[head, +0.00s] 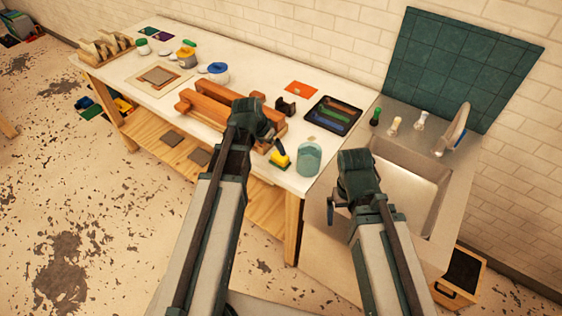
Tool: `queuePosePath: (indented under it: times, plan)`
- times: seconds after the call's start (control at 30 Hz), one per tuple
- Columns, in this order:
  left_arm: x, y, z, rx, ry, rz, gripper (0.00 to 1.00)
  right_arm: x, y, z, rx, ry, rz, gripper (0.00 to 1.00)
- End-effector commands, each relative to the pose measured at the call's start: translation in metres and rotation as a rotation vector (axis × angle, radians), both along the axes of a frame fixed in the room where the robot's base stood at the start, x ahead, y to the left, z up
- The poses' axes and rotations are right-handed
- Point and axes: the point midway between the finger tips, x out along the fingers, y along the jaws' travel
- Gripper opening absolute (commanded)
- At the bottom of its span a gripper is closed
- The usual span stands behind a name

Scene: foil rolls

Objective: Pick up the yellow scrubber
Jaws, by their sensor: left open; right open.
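The yellow scrubber (280,160) lies near the front right part of the white tabletop, just left of a teal translucent container (308,158). My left gripper (275,146) is open, a little above and beside the scrubber in the picture. Its fingers are small and partly hidden by my wrist, and I cannot tell whether they touch the scrubber. My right gripper (331,208) is open and empty, in front of the gap between the table and the sink unit.
A black tray (332,115) with coloured bars and a black tape dispenser (286,107) sit behind the scrubber. The metal sink (412,190) is at right, with brushes (394,126) on its back ledge.

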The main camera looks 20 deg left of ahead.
Motion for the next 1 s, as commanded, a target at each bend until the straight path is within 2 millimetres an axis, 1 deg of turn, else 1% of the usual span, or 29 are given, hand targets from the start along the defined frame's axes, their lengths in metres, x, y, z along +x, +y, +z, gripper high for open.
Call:
queuePosePath:
  times: [0.03,0.33,0.43,0.63,0.73,0.87,1.0]
  plan:
    - [0.004,-0.001,-0.013,0.000,0.000,-0.001,1.00,0.000,0.000,-0.013,0.000,0.000,0.001,1.00]
    - [0.021,-0.007,-0.056,0.001,0.001,-0.001,1.00,0.000,0.000,-0.056,0.000,0.000,-0.001,1.00]
    - [0.024,-0.009,-0.064,0.001,0.001,-0.001,1.00,0.000,0.000,-0.063,0.000,0.000,-0.001,1.00]
    - [0.025,-0.010,-0.063,0.000,0.001,0.000,1.00,0.000,0.000,-0.063,0.000,0.000,-0.001,1.00]
    - [0.027,-0.011,-0.067,0.000,0.001,0.000,1.00,0.000,0.000,-0.067,0.000,0.000,-0.001,1.00]
    - [0.035,-0.013,-0.079,0.000,0.000,-0.001,1.00,0.000,0.000,-0.079,0.000,0.000,-0.001,1.00]
    - [0.047,-0.017,-0.096,0.000,0.000,-0.001,1.00,0.000,0.000,-0.096,0.000,0.000,-0.001,1.00]
